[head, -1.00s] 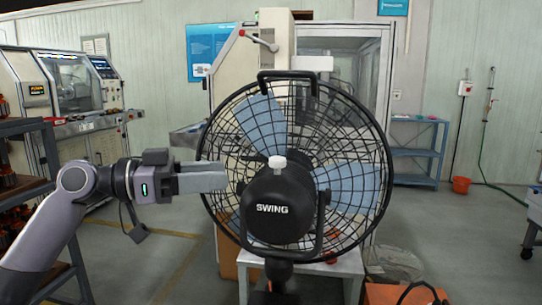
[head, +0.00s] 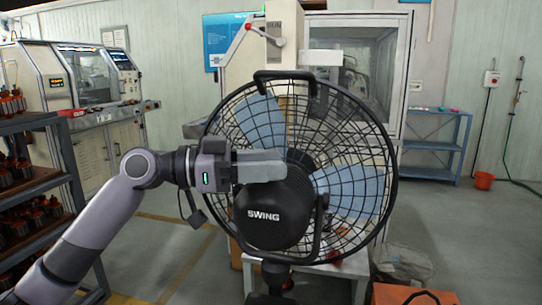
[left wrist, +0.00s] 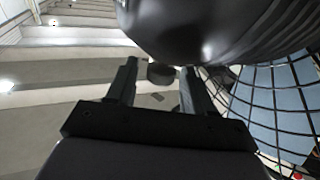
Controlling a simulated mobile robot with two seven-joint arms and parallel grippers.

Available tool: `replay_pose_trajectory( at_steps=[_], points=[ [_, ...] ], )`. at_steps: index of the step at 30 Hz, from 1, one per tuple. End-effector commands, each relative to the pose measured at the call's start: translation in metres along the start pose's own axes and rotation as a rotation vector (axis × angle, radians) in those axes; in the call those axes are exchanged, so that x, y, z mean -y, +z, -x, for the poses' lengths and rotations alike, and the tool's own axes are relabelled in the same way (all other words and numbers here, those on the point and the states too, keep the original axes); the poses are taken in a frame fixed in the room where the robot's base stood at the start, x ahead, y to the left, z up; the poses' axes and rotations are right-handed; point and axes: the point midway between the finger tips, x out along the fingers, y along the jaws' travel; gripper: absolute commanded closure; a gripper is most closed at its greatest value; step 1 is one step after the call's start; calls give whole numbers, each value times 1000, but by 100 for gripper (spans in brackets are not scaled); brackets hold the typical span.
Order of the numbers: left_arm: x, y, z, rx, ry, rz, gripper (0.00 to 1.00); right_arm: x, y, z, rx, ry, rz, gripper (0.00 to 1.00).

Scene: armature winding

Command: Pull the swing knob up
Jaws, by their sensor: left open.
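The swing knob is hidden behind my gripper's fingers in the head view. In the left wrist view a small dark round piece (left wrist: 160,76), apparently the knob in shadow, shows between the fingertips beside the housing (left wrist: 200,28). My left gripper (head: 284,168) is open and level, reaching from the left across the top of the housing. I cannot tell whether either finger touches the knob. My right gripper is in neither view.
The fan's wire cage (head: 237,115) is close to the left fingers. A shelf (head: 40,195) with several copper-wound parts stands at the left. A machine (head: 88,85) and a blue rack (head: 437,147) stand behind. The floor on the right is mostly clear.

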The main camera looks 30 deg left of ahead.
Motion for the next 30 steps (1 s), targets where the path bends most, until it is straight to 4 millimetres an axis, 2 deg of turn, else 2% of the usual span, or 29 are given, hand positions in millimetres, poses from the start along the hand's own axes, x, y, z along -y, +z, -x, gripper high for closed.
replay_pose_trajectory(
  at_steps=[4, 12, 14, 15, 17, 18, 30],
  points=[
    [0, 0, -8, 0, 1, 1, 48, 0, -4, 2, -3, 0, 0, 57],
    [0, 1, -9, 1, 0, 1, 48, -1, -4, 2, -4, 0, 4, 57],
    [0, 1, -9, 1, 0, 1, 64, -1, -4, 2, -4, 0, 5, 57],
    [0, 1, -9, 1, 0, 1, 77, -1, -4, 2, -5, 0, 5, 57],
    [0, 1, -9, 1, 0, 1, 97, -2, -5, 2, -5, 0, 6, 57],
    [0, 1, -9, 1, 0, 1, 100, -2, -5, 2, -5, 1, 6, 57],
    [0, -9, -8, 0, -1, 0, 100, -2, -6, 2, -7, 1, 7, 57]
  ],
)
